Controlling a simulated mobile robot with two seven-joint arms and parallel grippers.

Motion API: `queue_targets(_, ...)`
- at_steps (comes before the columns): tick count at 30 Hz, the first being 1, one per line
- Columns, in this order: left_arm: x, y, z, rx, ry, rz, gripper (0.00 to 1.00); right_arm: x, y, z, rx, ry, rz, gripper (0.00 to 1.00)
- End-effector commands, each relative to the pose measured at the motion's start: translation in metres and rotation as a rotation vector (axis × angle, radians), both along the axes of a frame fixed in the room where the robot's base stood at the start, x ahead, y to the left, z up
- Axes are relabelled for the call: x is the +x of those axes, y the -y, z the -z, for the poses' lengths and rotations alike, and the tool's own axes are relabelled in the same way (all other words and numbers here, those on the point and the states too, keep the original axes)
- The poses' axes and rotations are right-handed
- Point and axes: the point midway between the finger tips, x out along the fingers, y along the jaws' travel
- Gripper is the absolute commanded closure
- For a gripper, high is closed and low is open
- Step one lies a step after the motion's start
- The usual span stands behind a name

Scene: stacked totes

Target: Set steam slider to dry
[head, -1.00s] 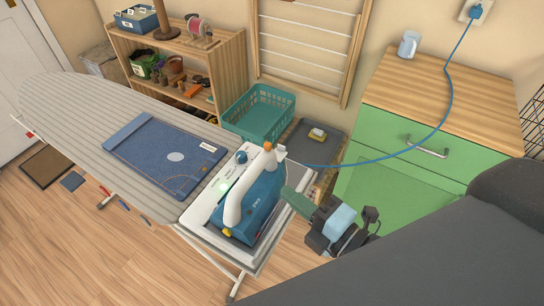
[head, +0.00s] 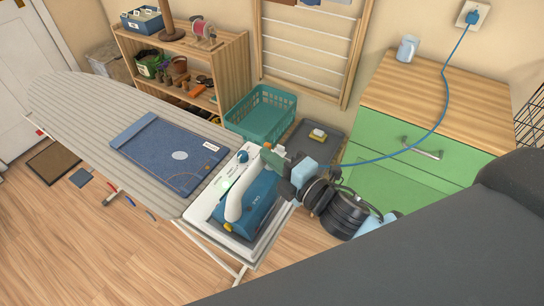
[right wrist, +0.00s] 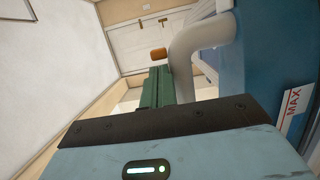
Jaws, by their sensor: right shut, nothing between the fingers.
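The blue iron (head: 262,196) with its white handle (head: 233,203) rests on its white base (head: 203,211) at the right end of the ironing board. A small orange part (head: 267,146) shows at the top end of the handle; I cannot tell a slider or its setting apart there. My right gripper (head: 272,156) is shut and empty, its green fingers right by that end and partly covering it; contact cannot be told. In the right wrist view the green fingers (right wrist: 157,88) point past the grey handle (right wrist: 200,45) and blue body (right wrist: 260,60). My left gripper is out of view.
A folded blue cloth (head: 165,165) lies on the striped ironing board (head: 70,110). A teal basket (head: 262,118) and a grey tray (head: 310,150) are behind the iron. A blue cord (head: 445,100) runs to the wall socket above the green cabinet (head: 400,130).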

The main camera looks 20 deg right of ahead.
Motion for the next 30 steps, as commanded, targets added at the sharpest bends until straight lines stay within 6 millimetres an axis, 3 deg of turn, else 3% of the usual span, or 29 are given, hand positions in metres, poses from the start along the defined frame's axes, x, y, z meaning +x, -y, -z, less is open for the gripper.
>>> queue_targets(10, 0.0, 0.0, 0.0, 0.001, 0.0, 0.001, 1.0, 0.001, 0.002, 0.0, -0.001, 0.0, 0.001, 1.0)
queue_targets(17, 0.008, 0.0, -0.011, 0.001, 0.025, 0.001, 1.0, 0.013, 0.017, -0.002, -0.003, 0.003, 0.002, 1.0)
queue_targets(30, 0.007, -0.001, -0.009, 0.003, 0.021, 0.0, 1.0, 0.013, 0.017, 0.0, -0.001, -0.001, 0.001, 1.0)
